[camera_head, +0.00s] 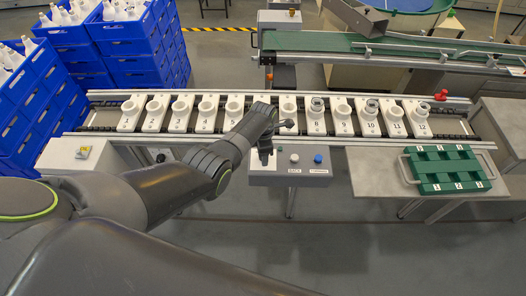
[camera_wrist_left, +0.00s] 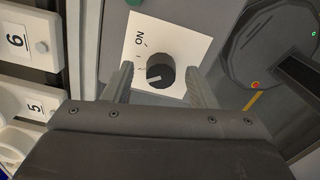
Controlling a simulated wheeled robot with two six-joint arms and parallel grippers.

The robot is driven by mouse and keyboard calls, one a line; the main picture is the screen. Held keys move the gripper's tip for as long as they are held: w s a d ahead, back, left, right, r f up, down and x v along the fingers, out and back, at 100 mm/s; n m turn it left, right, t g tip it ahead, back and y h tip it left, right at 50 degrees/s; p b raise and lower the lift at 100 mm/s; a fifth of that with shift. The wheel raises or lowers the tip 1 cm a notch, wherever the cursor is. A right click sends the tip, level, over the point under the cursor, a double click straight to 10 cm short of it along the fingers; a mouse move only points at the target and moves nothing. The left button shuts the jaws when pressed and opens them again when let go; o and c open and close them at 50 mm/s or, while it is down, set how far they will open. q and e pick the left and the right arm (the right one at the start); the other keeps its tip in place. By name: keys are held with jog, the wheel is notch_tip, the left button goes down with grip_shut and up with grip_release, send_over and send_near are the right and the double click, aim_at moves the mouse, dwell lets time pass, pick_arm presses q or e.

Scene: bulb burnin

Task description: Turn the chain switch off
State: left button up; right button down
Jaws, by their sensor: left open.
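The chain switch is a black round knob (camera_wrist_left: 160,70) on a white plate (camera_wrist_left: 139,62) marked ON, in the left wrist view. A light mark on the knob's left side looks turned away from the ON label, but its exact setting is hard to tell. My left gripper (camera_wrist_left: 159,75) is open, with one finger on each side of the knob; I cannot tell whether they touch it. In the head view my left gripper (camera_head: 265,148) is over the left end of the grey control box (camera_head: 290,180) and hides the knob. My right gripper is not in view.
The control box also carries a white button and a blue button (camera_head: 318,158). Behind it runs a conveyor (camera_head: 90,117) with numbered white sockets, several holding bulbs. A green tray (camera_head: 445,168) lies on the right table. Blue crates (camera_head: 140,50) stand at left.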

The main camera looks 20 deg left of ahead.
pick_arm(q)
jog(key=shift+r, duration=0.1)
notch_tip(320, 180, up, 6)
jog(key=shift+r+p, duration=0.15)
jog(key=shift+p, duration=0.65)
notch_tip(320, 180, up, 11)
jog(key=shift+b, duration=0.35)
